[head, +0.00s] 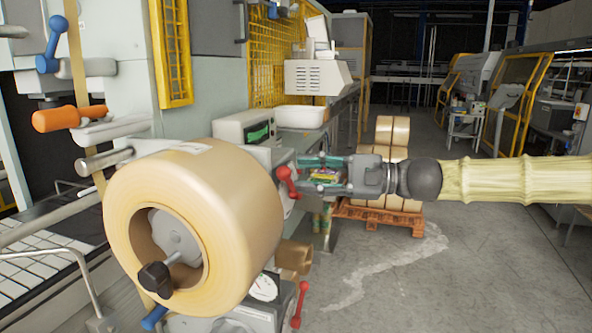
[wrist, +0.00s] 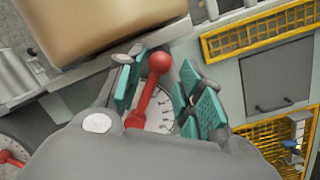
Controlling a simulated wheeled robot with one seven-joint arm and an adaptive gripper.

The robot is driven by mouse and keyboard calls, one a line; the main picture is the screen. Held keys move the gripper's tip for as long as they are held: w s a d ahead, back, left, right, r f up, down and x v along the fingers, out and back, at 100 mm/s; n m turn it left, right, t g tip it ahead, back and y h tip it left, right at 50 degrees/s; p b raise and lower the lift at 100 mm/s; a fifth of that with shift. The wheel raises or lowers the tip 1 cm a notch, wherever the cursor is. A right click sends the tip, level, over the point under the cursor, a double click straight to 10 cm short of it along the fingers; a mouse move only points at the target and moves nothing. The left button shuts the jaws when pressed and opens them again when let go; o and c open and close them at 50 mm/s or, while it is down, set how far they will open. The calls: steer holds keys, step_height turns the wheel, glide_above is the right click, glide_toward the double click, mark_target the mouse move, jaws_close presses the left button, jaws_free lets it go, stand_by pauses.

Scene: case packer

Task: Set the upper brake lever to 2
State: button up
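The upper brake lever (head: 287,181) is red with a ball end, beside the large tape roll in the head view. In the wrist view the lever (wrist: 148,97) points up, slightly right, over a pale dial (wrist: 160,117) with dark marks; its numbers are not readable. My gripper (head: 307,175) reaches in from the right at the lever. In the wrist view the teal fingers of my gripper (wrist: 160,67) are apart, one on each side of the lever. The left finger is close to it; a gap shows on the right. I cannot tell whether either touches.
The tan tape roll (head: 235,215) stands just left of my gripper. Below are a lower red lever (head: 299,304) and its dial (head: 263,287). A grey box with a green display (head: 250,130) sits behind.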

steer(key=a, duration=0.3)
steer(key=shift+w, duration=0.25)
jaws_close()
